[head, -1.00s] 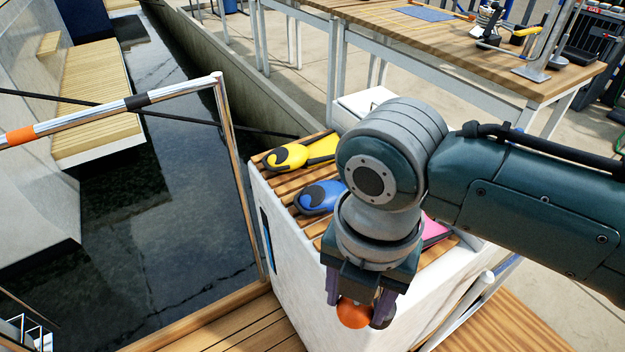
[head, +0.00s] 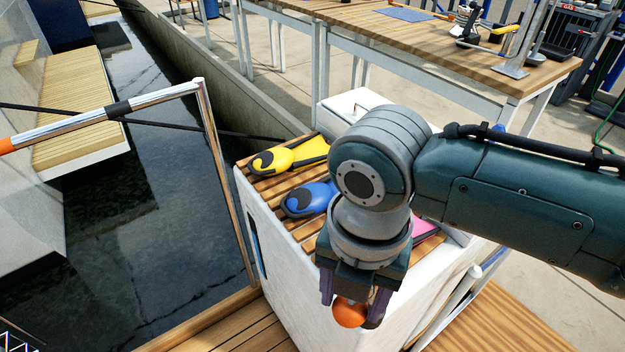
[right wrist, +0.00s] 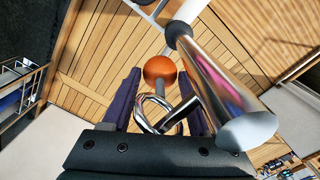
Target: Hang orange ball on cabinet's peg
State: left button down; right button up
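The orange ball (head: 349,312) is between the fingertips of my right gripper (head: 350,300), which points down in front of the cabinet. The right wrist view shows the ball (right wrist: 160,70) at the fingertips, one finger on each side, with a short grey stem toward the palm. A shiny metal loop (right wrist: 143,118) with a short rod lies between the fingers. I cannot tell whether it joins the ball or the nearby tube. The white cabinet (head: 290,260) has a slatted wooden top. I cannot clearly make out its peg. My left gripper is not in view.
Yellow fin (head: 290,156) and blue fin (head: 308,199) lie on the cabinet top. A chrome tube (right wrist: 215,85) passes close to my right gripper in the wrist view. A wooden workbench (head: 450,45) stands behind.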

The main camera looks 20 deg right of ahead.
jog(key=o, duration=0.5)
jog(key=shift+c, duration=0.2)
